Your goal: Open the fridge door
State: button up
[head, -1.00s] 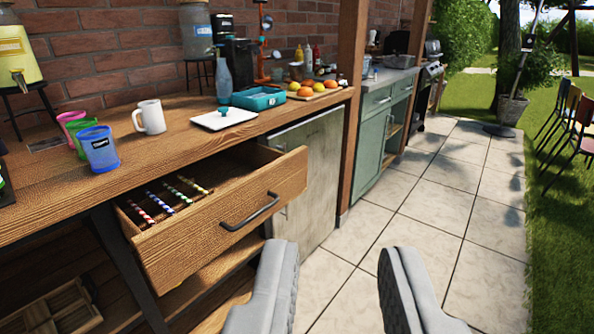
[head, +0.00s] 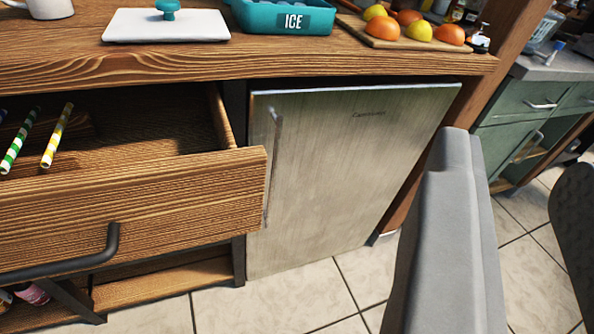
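The fridge door (head: 345,165) is a brushed grey metal panel under the wooden counter, and it is shut. Its upright bar handle (head: 272,165) runs along the left side of the door, partly behind the corner of the open drawer. My gripper (head: 510,165) is open and empty in front and to the right of the door.
The open wooden drawer (head: 165,215) with striped straws juts out left of the fridge, close to its handle. Tiled floor (head: 290,295) in front of the fridge is clear.

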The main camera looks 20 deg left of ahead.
jog(key=w+a+f+n+y, duration=0.2)
jog(key=w+a+f, duration=0.1)
jog(key=w+f, duration=0.55)
jog(key=n+g+y, duration=0.3)
jog(key=g+y, duration=0.1)
jog(key=y, duration=0.4)
send_near(273, 184)
jog(key=x, duration=1)
jog(key=shift+w+a, duration=0.2)
grip_shut()
